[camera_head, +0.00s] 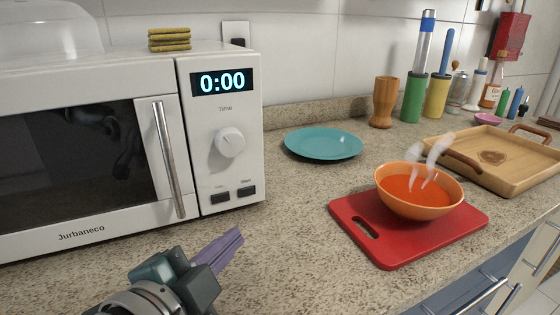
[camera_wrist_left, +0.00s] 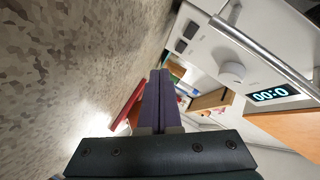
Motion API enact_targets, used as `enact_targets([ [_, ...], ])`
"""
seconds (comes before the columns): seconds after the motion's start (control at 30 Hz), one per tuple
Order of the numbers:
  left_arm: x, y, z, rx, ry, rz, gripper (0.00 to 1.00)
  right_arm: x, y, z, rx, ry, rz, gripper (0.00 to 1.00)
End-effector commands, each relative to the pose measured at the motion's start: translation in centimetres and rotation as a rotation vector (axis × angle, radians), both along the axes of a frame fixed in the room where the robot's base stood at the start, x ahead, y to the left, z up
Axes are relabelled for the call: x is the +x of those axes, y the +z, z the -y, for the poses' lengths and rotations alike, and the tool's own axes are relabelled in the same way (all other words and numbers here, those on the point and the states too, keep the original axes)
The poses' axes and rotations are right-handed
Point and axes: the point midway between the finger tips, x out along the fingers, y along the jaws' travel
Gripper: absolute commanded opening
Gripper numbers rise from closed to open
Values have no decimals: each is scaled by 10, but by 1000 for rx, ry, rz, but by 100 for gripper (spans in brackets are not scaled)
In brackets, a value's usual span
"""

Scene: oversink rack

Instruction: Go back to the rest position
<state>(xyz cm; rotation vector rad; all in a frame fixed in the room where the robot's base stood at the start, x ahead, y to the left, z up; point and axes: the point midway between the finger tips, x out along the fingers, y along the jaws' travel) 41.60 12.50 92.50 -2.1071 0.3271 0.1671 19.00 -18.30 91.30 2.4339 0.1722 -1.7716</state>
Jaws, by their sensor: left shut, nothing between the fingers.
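My left gripper (camera_head: 226,249) is in front of the microwave (camera_head: 220,165), above the counter, with its purple fingers together and nothing between them. The fingers also show closed in the left wrist view (camera_wrist_left: 159,88). The microwave door is shut and its display reads 0:00. An orange bowl (camera_head: 420,209) of steaming red soup stands on a red cutting board (camera_head: 465,230) to the right, apart from my left gripper. My right gripper does not show in either view.
A teal plate (camera_head: 322,143) lies on the counter behind the board. A wooden tray (camera_head: 520,175), a wooden cup (camera_head: 383,103) and several bottles stand further right. Yellow sponges (camera_head: 169,40) are stacked on the microwave. The counter (camera_head: 290,270) between my left gripper and the board is clear.

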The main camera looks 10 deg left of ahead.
Motion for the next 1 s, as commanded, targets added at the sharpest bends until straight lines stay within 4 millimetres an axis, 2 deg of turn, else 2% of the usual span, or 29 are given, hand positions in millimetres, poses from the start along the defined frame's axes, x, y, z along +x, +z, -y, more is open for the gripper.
enact_targets([
  [0.07, -7, 11, -7, -38, 35, -60, 0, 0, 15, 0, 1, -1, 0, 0],
  [0.17, -28, 26, -22, -138, 126, -214, 0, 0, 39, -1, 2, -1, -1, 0],
  [0.33, -94, 56, -45, -351, 351, -555, 0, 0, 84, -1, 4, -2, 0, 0],
  [0.47, -148, 82, -53, -465, 511, -767, 0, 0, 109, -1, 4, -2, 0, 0],
  [0.67, -231, 134, -59, -564, 740, -1031, 0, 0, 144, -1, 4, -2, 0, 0],
  [0.7, -227, 151, -58, -564, 733, -1022, 0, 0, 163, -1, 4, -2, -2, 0],
  [0.87, -226, 204, -58, -562, 730, -1020, 0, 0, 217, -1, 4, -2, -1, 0],
  [1.0, -225, 260, -58, -561, 729, -1020, 0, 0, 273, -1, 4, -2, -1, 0],
])
